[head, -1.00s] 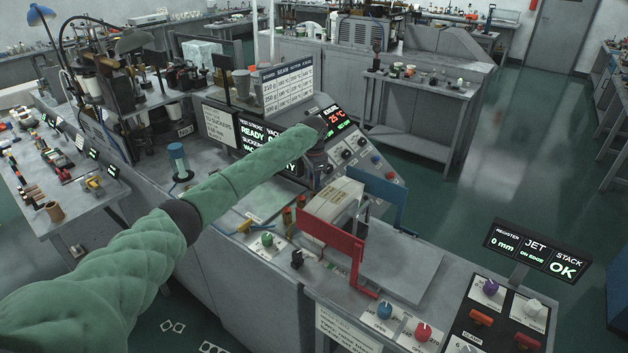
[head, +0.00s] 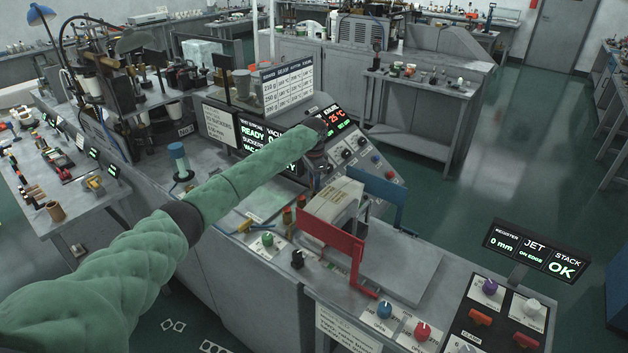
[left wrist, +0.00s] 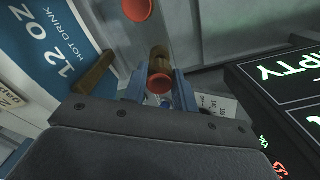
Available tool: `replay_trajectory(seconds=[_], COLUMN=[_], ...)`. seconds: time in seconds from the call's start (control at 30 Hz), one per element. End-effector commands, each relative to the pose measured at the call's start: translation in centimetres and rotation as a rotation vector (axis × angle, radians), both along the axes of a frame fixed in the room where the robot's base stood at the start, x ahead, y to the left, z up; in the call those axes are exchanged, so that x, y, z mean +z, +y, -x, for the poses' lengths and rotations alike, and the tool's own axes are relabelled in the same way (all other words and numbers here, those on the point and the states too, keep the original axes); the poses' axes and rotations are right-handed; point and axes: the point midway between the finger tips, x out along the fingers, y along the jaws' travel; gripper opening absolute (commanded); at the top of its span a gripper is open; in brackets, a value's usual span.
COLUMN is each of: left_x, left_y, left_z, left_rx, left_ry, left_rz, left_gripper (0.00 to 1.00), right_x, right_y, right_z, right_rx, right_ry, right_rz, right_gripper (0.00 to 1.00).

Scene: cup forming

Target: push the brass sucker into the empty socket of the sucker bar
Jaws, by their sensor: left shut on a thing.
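The brass sucker (left wrist: 160,60) with its red cup sits between the blue fingers of my left gripper (left wrist: 160,86) in the left wrist view. The gripper is shut on it. The grey sucker bar (left wrist: 178,35) is just beyond, with another red cup (left wrist: 137,8) on it at the top. The held sucker appears in line with that bar; I cannot tell whether it touches or enters the socket, which is hidden. In the head view my green-sleeved left arm reaches to the machine by the displays, and its gripper is largely hidden. My right gripper is not in view.
A blue and white "12 oz hot drink" sheet (left wrist: 62,48) and a dark display (left wrist: 285,85) flank the gripper closely. In the head view a red bracket (head: 332,240) and a blue bracket (head: 380,188) stand right of the arm. Red-topped brass pieces (head: 287,216) stand below it.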

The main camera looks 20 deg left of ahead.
Motion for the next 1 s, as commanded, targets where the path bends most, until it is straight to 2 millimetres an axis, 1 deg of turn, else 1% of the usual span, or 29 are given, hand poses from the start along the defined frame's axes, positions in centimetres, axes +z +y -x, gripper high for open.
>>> replay_trajectory(seconds=[1.0], left_x=[-2.1], left_y=[0.0], left_z=[0.0], left_rx=[0.000], left_ry=[0.001], left_rz=[0.001], left_gripper=[0.05], right_x=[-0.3], right_y=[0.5], right_z=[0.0], right_rx=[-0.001], right_ry=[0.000], right_rz=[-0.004], right_gripper=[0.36])
